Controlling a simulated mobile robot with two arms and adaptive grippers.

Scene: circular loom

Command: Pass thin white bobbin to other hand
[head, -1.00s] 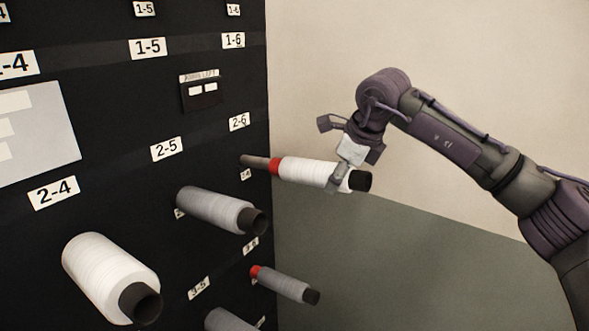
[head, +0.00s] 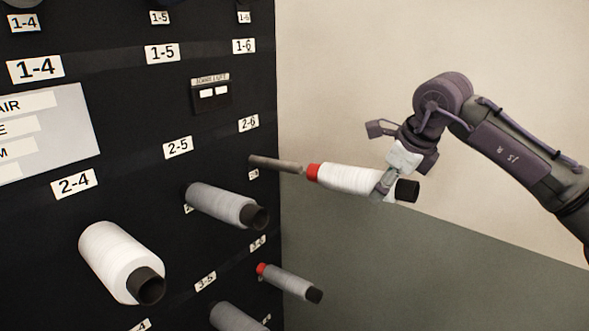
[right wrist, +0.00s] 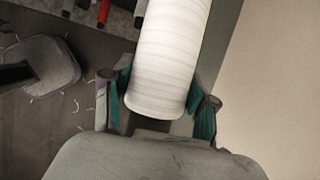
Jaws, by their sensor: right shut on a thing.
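The thin white bobbin (head: 345,180) has a red end on its left and a dark tube end on its right. My right gripper (head: 384,184) is shut around it near the dark end. The bobbin's red end is just off the tip of a bare peg (head: 275,164) below the 2-6 label. In the right wrist view, the white bobbin (right wrist: 168,60) lies between the teal-padded fingers of the right gripper (right wrist: 160,105). The left gripper is not in view.
The dark panel (head: 130,115) fills the left side with labelled pegs. A large white bobbin (head: 115,255), a grey bobbin (head: 220,204) and a thin grey bobbin with a red end (head: 288,281) stick out from it. The space right of the panel is open before the wall.

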